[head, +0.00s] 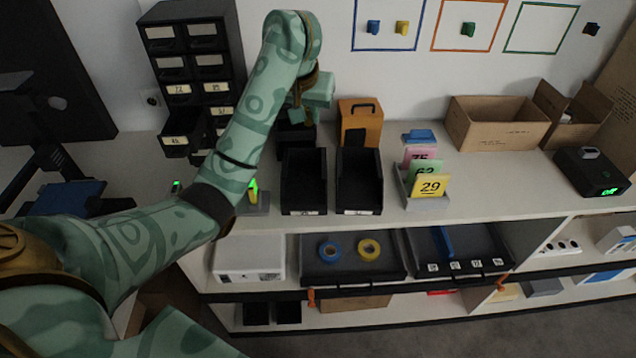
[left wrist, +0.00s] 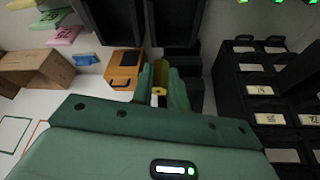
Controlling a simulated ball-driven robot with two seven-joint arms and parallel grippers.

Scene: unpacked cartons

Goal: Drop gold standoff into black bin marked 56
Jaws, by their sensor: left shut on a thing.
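My left gripper (head: 298,112) is above the back of the counter. In the left wrist view its fingers (left wrist: 161,88) are shut on a small gold standoff (left wrist: 159,91). The standoff is hidden in the head view. A small black bin (head: 295,142) stands under the gripper, partly covered by it. Two larger open black bins stand in front, a left one (head: 304,182) and a right one (head: 358,182). Their front labels are too small to read, so I cannot tell which bin is marked 56. My right gripper is not in view.
A black drawer cabinet (head: 193,55) stands at the left with one drawer (head: 182,130) pulled out. An orange box (head: 361,122) is right of the gripper. Numbered cards (head: 430,186) stand in a holder, and cardboard cartons (head: 497,122) lie farther right.

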